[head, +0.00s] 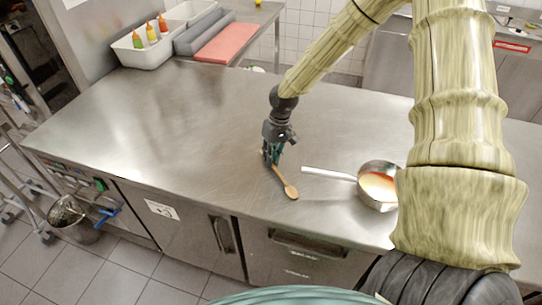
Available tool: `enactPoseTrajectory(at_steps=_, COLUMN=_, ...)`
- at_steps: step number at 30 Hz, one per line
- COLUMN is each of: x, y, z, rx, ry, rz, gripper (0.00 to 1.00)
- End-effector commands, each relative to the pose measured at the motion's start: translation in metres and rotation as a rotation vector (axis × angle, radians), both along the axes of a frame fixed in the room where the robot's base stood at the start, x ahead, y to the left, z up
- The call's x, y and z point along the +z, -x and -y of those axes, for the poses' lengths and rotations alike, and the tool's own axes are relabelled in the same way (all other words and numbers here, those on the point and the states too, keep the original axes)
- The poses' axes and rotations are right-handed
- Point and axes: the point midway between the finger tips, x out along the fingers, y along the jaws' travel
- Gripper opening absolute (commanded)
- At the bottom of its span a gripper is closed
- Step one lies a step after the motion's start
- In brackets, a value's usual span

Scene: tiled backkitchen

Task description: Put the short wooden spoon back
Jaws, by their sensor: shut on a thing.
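The short wooden spoon (290,190) shows in the head view near the front middle of the steel counter. Its bowl points toward the counter's front edge, and its handle runs up to my gripper. My gripper (273,162) points down and is shut on the handle end of the spoon. The fingers hide the end of the handle. I cannot tell whether the spoon touches the counter or is just above it.
A steel saucepan (371,203) with orange-red contents stands right of the spoon, its handle pointing left toward it. A white tub (130,57) with sauce bottles and a red board (226,42) are at the back left. The counter's left side is clear.

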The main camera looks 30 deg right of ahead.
Motion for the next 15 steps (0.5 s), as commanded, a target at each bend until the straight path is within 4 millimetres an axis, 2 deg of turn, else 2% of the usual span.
enactPoseTrajectory(at_steps=2, x=-0.0017, y=0.0001, z=0.0, rx=0.0, ry=0.0, rz=-0.001, gripper=0.0)
enactPoseTrajectory(at_steps=3, x=-0.0013, y=0.0001, z=0.0, rx=0.0, ry=0.0, rz=0.0, gripper=0.17)
enactPoseTrajectory(at_steps=6, x=-0.0012, y=0.0002, z=0.0, rx=0.0, ry=0.0, rz=-0.001, gripper=0.33)
enactPoseTrajectory(at_steps=15, x=-0.0009, y=0.0003, z=0.0001, rx=0.0, ry=0.0, rz=-0.001, gripper=0.33)
